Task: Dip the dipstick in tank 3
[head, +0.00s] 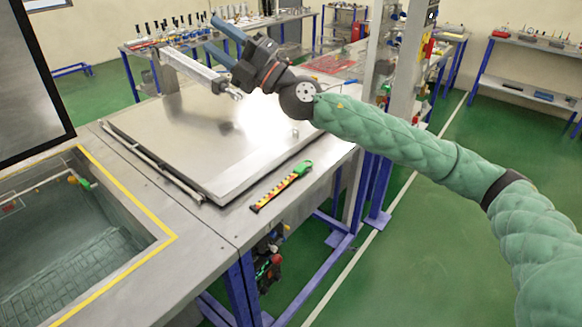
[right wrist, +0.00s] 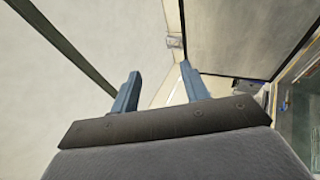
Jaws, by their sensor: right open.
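The dipstick (head: 283,187), a flat yellow-and-red strip with a green handle, lies on the metal bench (head: 222,222) in front of a closed steel lid (head: 195,140). An open tank (head: 75,245) with a yellow-edged rim and liquid inside is at the left; a dark raised panel (head: 28,75) stands over it. I cannot read any tank number. My right gripper (head: 211,32) is open and empty, raised above the back of the closed lid, far from the dipstick. Its two blue fingers show apart in the right wrist view (right wrist: 159,68). My left gripper is not in view.
A pale metal bar (head: 190,70) stands behind the closed lid, close to my right gripper. A metal rod (head: 150,160) runs along the lid's left edge. Side tables (head: 530,43) with small items stand at the back. Green floor is free at the right.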

